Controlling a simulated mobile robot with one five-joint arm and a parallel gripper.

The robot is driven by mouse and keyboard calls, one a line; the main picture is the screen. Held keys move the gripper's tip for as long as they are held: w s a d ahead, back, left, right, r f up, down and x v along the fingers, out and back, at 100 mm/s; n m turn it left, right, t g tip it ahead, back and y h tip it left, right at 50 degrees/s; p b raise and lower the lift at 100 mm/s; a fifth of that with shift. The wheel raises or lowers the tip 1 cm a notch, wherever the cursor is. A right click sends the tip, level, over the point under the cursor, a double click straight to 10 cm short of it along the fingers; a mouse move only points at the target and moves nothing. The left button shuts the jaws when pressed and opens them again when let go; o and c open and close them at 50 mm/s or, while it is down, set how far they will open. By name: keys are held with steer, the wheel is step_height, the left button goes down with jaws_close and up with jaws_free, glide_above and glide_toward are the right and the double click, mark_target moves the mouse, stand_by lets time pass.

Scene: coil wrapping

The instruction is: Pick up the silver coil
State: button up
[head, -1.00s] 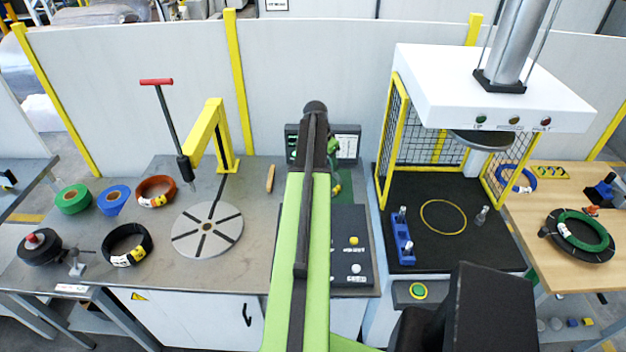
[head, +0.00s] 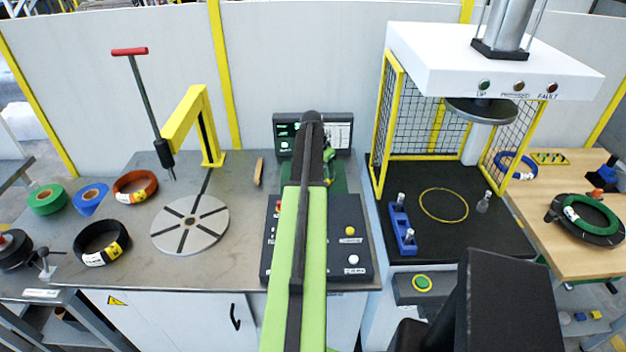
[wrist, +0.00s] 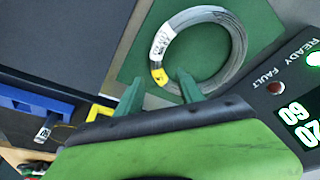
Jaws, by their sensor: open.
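The silver coil (wrist: 238,42) is a grey wire ring with a white and yellow label (wrist: 161,45). It lies on a green pad (wrist: 130,62) in the wrist view. My gripper (wrist: 158,86) is open, with two green fingers pointing toward the coil's near edge. In the picture one fingertip overlaps the ring's opening and the other is outside the ring. I cannot tell the height between fingers and coil.
A display box (head: 340,135) stands behind the pad and a button panel (head: 350,245) in front. The caged press (head: 490,70) is to the right. A slotted round plate (head: 190,225), a yellow post arm (head: 190,115) and several coloured coils are on the left.

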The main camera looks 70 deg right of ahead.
mark_target(327, 180)
steer(key=b+x, duration=0.5)
steer(key=shift+s+a+f, duration=0.1)
steer(key=shift+s+f, duration=0.1)
steer(key=shift+f, duration=0.05)
steer(key=shift+r, duration=0.2)
jaws_close()
stand_by(0.9)
